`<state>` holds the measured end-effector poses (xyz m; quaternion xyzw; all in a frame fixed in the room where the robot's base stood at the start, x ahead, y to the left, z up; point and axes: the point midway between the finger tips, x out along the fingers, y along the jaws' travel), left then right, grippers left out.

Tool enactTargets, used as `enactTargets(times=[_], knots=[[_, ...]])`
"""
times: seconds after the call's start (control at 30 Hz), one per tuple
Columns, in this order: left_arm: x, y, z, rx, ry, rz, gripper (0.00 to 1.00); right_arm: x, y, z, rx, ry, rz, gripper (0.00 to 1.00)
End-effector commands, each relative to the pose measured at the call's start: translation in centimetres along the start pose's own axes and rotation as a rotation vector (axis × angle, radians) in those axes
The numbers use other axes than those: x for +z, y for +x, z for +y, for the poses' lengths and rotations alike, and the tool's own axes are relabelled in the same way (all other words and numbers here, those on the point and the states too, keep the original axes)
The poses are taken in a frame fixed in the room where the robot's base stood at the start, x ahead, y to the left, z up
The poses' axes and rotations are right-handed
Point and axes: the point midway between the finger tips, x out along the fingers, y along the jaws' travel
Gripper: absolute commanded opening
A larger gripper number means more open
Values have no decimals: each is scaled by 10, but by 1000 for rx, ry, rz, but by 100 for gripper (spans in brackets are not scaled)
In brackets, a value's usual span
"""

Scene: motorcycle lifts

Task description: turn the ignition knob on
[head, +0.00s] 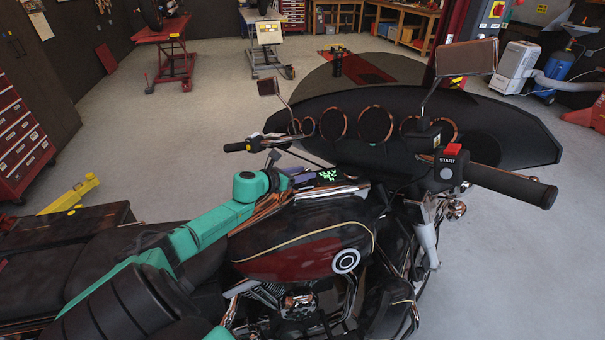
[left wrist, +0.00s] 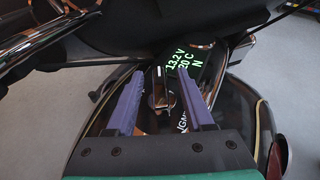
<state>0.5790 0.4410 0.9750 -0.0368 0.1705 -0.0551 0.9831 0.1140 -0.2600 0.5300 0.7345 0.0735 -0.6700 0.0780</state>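The ignition knob (left wrist: 161,97) is a small dark knob with a metallic edge, in the left wrist view on the motorcycle's console. A white mark shows at its far end, and lettering partly hidden by a finger runs beside it. My left gripper (left wrist: 160,78) is open, its two purple fingers on either side of the knob with visible gaps. In the head view my left gripper (head: 297,179) is over the console behind the handlebar, and the knob is hidden there. A display with green text (head: 328,175) is just beyond the fingers. My right gripper is not in view.
The motorcycle's dark red tank (head: 305,250) lies just below my left gripper. The handlebar has a left grip (head: 243,146) and a right grip (head: 510,187) with a red switch. A dark fairing with round gauges (head: 371,125) stands beyond. Open floor surrounds the motorcycle.

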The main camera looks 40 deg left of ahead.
Motion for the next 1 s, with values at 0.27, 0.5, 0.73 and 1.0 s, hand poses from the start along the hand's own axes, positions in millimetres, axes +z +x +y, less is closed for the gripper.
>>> enactTargets(times=[0.27,0.5,0.73,1.0], knots=[[-3,-12,1,1,-1,3,52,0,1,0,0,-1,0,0],[-3,-45,0,-1,-2,4,52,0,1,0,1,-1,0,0],[-2,-83,0,0,-2,5,52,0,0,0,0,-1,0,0],[-1,-135,0,0,-4,1,52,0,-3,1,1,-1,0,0]])
